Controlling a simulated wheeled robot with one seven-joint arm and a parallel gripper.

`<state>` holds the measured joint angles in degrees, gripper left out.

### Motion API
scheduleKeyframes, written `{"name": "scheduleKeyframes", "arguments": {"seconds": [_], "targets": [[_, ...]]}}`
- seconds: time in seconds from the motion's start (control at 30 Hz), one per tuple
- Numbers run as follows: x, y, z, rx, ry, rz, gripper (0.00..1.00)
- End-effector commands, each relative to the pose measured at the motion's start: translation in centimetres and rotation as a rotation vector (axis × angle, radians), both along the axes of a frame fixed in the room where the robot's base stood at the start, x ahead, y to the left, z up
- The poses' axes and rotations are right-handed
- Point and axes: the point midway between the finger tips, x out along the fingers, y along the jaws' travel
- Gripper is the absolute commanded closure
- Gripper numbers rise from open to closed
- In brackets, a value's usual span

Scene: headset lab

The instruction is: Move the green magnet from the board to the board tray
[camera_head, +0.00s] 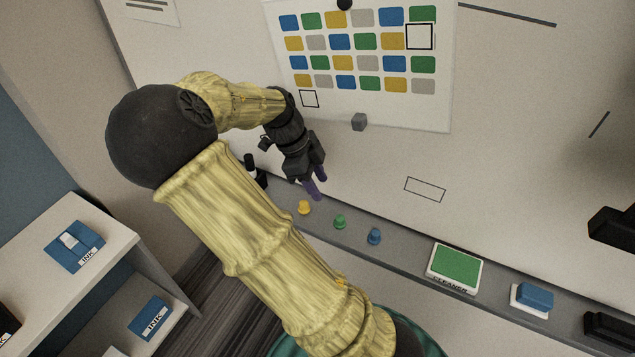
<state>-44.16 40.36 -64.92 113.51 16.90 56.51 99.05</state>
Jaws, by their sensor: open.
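A small green magnet (340,221) sits on the board tray (405,251), between a yellow magnet (304,207) and a blue magnet (375,236). I see no green magnet on the visible part of the white board (520,120). My gripper (317,188) is open, with purple fingers pointing down, in front of the lower board. It appears empty, up and left of the green magnet and apart from it. My arm hides part of the tray's left end.
A green-topped cleaner box (455,265) and blue eraser (535,298) are on the tray. A shelf (75,215) with ink boxes stands left.

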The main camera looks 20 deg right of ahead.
Motion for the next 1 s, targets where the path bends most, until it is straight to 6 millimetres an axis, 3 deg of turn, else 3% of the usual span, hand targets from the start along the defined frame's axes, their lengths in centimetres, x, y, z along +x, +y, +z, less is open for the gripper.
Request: {"name": "scheduleKeyframes", "arguments": {"seconds": [0.3,0.47,0.73,1.0], "targets": [[-0.1,0.0,-0.1,0.005,0.003,0.007,0.57],[-1.1,-0.2,-1.2,0.083,0.041,0.125,0.57],[-4.5,1.3,-3.3,0.35,0.098,0.722,0.57],[-7.3,4.4,-2.1,0.41,0.055,1.475,0.57]]}}
